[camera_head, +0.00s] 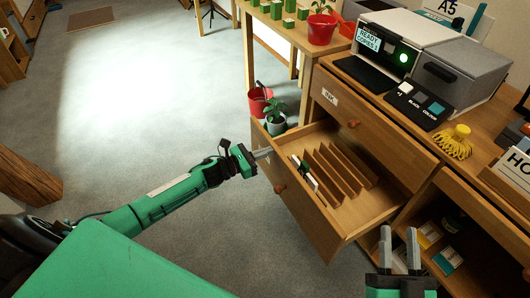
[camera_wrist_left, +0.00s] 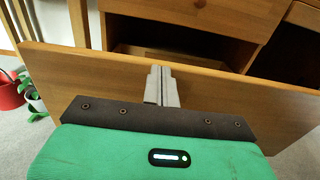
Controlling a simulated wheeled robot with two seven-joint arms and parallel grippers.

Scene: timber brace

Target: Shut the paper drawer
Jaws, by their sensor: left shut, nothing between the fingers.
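One wooden drawer (camera_head: 345,205) stands pulled out of the desk, with upright dividers and a few small items inside. My right gripper (camera_head: 400,238) is open and empty, right of the drawer, before the lower shelf.
A closed drawer (camera_head: 380,138) with a label and knob is above the open one. The desk top holds a printer (camera_head: 395,45), a button panel (camera_head: 418,105) and a yellow brush-like item (camera_head: 456,141). A red bucket (camera_head: 261,101) and potted plant (camera_head: 275,122) stand beyond the drawer.

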